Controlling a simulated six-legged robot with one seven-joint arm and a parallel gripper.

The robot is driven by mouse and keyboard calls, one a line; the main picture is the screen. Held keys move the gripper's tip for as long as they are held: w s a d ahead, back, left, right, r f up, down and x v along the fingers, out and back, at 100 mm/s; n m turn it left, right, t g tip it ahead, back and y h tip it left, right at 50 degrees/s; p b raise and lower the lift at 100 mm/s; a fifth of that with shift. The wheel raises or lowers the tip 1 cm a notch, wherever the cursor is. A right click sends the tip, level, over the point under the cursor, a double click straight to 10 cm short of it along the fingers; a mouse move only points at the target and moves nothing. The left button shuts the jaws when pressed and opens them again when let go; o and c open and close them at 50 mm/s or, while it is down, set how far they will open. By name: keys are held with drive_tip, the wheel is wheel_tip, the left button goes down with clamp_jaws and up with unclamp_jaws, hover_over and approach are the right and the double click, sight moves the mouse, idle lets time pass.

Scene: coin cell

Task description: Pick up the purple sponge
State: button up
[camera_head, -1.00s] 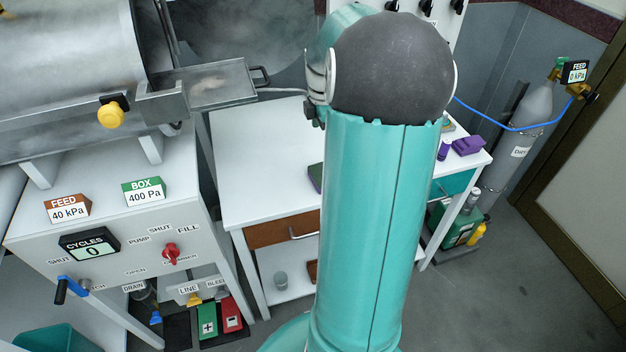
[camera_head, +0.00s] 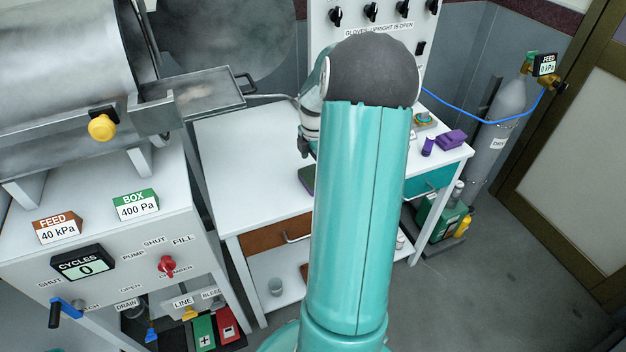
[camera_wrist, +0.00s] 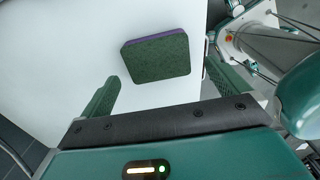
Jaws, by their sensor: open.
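The purple sponge (camera_wrist: 157,55) lies on the white table, with a dark green scouring face up and a purple edge showing in the wrist view. In the head view the sponge (camera_head: 306,180) is partly hidden behind my arm. My gripper (camera_wrist: 163,88) is open and empty in the wrist view, one finger to the left and one to the right. The sponge is ahead of the fingertips, between their lines, and apart from both. In the head view my arm hides most of the gripper.
The white table (camera_head: 245,150) is mostly clear around the sponge. Purple items (camera_head: 451,138) lie at its right end. A metal chamber with a tray (camera_head: 195,95) stands at the left. A gas cylinder (camera_head: 497,130) stands beyond the table at the right.

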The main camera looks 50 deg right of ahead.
sight(314, 176)
drive_tip(key=f, duration=0.5)
drive_tip(key=shift+w+f, duration=0.15)
drive_tip(key=shift+w, duration=0.05)
drive_tip(key=c, duration=0.8)
